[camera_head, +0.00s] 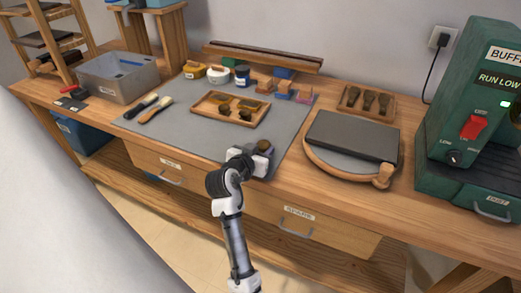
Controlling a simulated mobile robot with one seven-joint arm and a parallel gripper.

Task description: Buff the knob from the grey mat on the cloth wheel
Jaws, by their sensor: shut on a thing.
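My gripper (262,155) is at the front edge of the grey mat (190,130), near the middle of the view. It is shut on a small brownish knob (265,145), of which only the top shows; the gripper hides the rest. I cannot tell whether the knob still touches the mat. The green buffing machine (462,145) stands at the right end of the bench, with a red switch, a dial and a lit green lamp. Its cloth wheel cannot be made out from here.
A wooden tray (211,98) with several dark brass pieces lies on the mat, beside two brushes (156,110). A dark slab (352,136) on a round board lies between mat and machine. Another wooden tray (349,108) stands behind it. A grey bin (118,80) is at left.

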